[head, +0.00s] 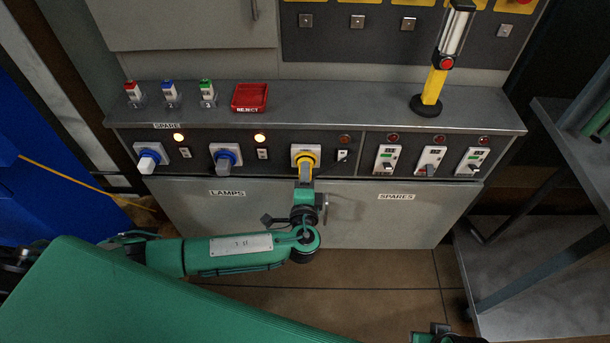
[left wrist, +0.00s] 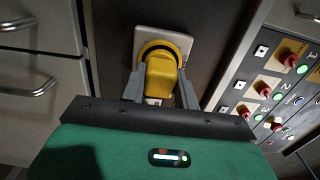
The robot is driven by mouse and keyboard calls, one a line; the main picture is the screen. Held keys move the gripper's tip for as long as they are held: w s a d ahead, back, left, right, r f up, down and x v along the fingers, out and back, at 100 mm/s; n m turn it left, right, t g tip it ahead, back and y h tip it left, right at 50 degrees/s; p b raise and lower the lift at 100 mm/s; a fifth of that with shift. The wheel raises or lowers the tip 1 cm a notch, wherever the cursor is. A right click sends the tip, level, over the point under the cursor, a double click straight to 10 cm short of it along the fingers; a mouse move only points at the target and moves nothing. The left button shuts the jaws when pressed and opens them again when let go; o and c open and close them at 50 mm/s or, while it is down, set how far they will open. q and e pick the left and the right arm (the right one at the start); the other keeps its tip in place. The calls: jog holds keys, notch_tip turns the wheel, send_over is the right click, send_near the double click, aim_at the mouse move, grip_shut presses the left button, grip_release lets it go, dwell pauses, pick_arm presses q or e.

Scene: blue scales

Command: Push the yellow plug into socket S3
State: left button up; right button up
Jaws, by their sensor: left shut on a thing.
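The yellow plug (head: 304,159) is at the third socket from the left on the panel, a white plate with a yellow ring (left wrist: 181,45). In the left wrist view the plug (left wrist: 161,79) is lined up with that ring and meets or overlaps it; I cannot tell how deep it sits. My left gripper (head: 306,178) is shut on the plug, one grey finger on each side of it (left wrist: 161,88). The socket's number is not readable.
Two blue plugs with pale ends (head: 150,162) (head: 226,158) are at the sockets to the left, with lit lamps above. The lamp (head: 345,139) by the third socket is dull red. A red reject tray (head: 250,97) and a yellow-handled tool (head: 432,92) stand on the ledge above.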

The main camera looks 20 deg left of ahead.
pick_arm(q)
jog(key=shift+w, duration=0.15)
pick_arm(e)
jog(key=shift+w, duration=0.15)
pick_arm(q)
jog(key=shift+w+a, duration=0.15)
jog(key=shift+w, duration=0.2)
pick_arm(e)
jog(key=shift+s+f, duration=0.2)
pick_arm(q)
jog(key=o, duration=1)
pick_arm(e)
jog(key=shift+s, duration=0.15)
pick_arm(q)
jog(key=shift+s, duration=0.2)
jog(key=v, duration=1.3)
jog(key=shift+s, duration=0.15)
pick_arm(e)
jog(key=shift+r, duration=0.7)
jog(key=shift+w, duration=0.25)
